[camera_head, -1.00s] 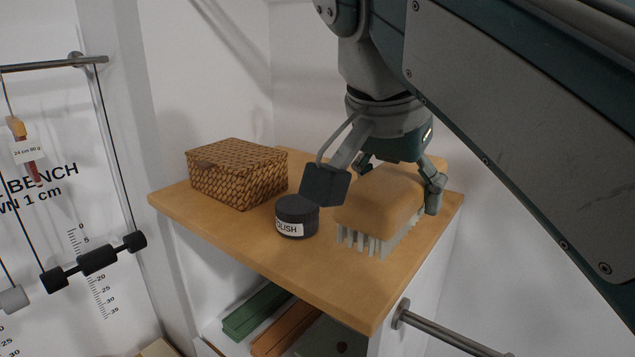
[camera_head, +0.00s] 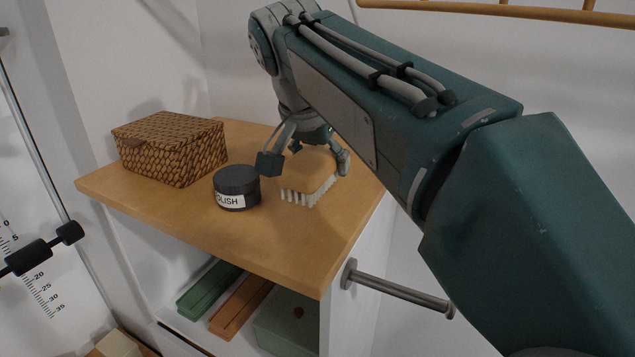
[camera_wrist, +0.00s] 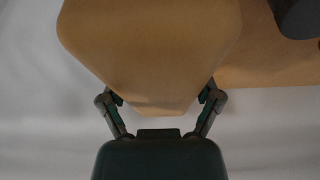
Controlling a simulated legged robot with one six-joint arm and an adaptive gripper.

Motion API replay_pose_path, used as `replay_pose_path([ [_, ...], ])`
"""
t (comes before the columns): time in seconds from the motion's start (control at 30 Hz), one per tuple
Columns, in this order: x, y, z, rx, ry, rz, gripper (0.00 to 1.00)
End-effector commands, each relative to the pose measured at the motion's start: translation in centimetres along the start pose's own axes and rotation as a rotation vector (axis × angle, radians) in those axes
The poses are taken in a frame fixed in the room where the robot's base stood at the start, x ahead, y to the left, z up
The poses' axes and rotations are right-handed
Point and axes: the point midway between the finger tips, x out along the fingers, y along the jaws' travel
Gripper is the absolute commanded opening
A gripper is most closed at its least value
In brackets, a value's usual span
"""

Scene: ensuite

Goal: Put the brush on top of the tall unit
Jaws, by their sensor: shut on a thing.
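The brush (camera_head: 307,176) has a tan wooden body and pale bristles pointing down. My gripper (camera_head: 306,160) is shut on its body, with a finger on either side. The brush is over the wooden top of the tall unit (camera_head: 255,240), just right of the polish jar. Its bristles are at or just above the surface; I cannot tell whether they touch. In the wrist view the brush body (camera_wrist: 150,50) fills the upper middle, with my gripper's fingers (camera_wrist: 160,103) at its near end. The top's edge (camera_wrist: 270,65) shows on the right.
The dark polish jar (camera_head: 237,187) stands close to the brush's left. A woven basket (camera_head: 170,150) sits at the back left. Below, a shelf holds green and orange boxes (camera_head: 242,308). A metal rail (camera_head: 400,290) sticks out from the unit's side. The front of the top is clear.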

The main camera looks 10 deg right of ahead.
Motion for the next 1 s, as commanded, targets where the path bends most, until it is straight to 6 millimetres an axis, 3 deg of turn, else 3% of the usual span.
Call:
replay_pose_path([
  [0.17, 2.8, -0.9, -0.5, 0.0, -0.002, 0.004, 0.28],
  [0.3, 4.6, -0.8, 0.5, 0.0, -0.002, 0.002, 0.28],
  [0.7, 5.2, -0.8, 0.8, 0.0, -0.001, 0.001, 0.28],
  [0.73, 5.2, -0.8, 0.8, 0.0, -0.001, 0.001, 0.95],
  [0.77, 5.2, -0.8, 0.8, 0.0, -0.001, 0.001, 1.0],
  [1.0, 5.2, -0.8, 0.8, 0.0, -0.001, 0.001, 1.0],
])
